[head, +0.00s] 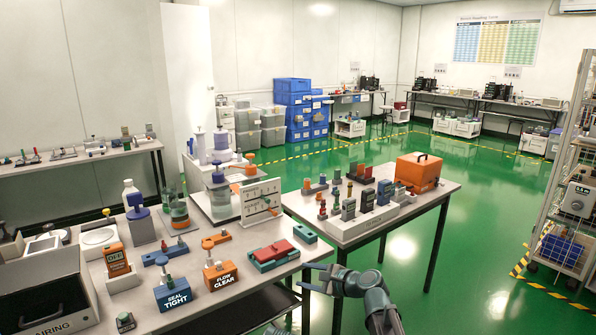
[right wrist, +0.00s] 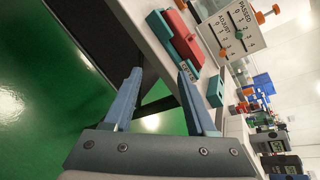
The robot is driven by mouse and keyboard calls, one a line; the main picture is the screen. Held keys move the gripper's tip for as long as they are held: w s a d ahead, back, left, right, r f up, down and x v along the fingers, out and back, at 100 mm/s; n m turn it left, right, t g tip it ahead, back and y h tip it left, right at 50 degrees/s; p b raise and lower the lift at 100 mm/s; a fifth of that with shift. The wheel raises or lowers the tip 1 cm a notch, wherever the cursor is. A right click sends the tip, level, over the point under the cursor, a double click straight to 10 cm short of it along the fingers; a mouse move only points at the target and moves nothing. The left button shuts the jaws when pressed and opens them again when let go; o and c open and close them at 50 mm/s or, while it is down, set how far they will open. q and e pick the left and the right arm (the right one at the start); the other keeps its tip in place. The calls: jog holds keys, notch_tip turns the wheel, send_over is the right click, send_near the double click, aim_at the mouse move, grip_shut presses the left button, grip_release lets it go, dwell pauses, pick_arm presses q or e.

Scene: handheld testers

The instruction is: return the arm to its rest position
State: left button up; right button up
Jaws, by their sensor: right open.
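My right arm reaches in from the bottom of the head view. Its gripper (head: 306,277) is open and empty, just off the right edge of the near table (head: 236,297). In the right wrist view, the two blue-grey fingers of this gripper (right wrist: 160,74) stand apart with nothing between them. Beyond them are the table's edge, its dark underside and green floor. The gripper touches nothing that I can see. My left gripper is not in view.
A red and teal case (head: 273,255), an orange FLOW CLEAR block (head: 220,275) and a blue SEAL TIGHT block (head: 173,293) stand on the near table. A second table (head: 440,190) holds testers and an orange case (head: 418,172). Open green floor (head: 470,270) lies right.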

jog(key=s+d+f+n+g+h, duration=0.3)
jog(key=s+d+f+n, duration=0.25)
jog(key=s, duration=0.25)
jog(key=s+d+f+n+g+h, duration=0.2)
jog(key=s+d+f+n+h, duration=0.2)
jog(key=s+n, duration=0.3)
jog(key=s+d+f+n+g+h, duration=0.3)
jog(key=s+d+f+n, duration=0.15)
jog(key=s, duration=0.45)
pick_arm(q)
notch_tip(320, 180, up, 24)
jog(key=p, duration=2.4)
pick_arm(e)
jog(key=s+a+r+n, duration=0.1)
jog(key=s+a+r, duration=0.1)
jog(key=r, duration=0.6)
jog(key=s+a+r+n+g+h, duration=0.1)
jog(key=s+a+r+n, duration=0.1)
jog(key=a+r, duration=0.3)
jog(key=s+a+r+n, duration=0.1)
jog(key=s+a+r, duration=0.1)
jog(key=r, duration=0.9)
jog(key=shift+s+a, duration=0.2)
jog(key=shift+a, duration=0.65)
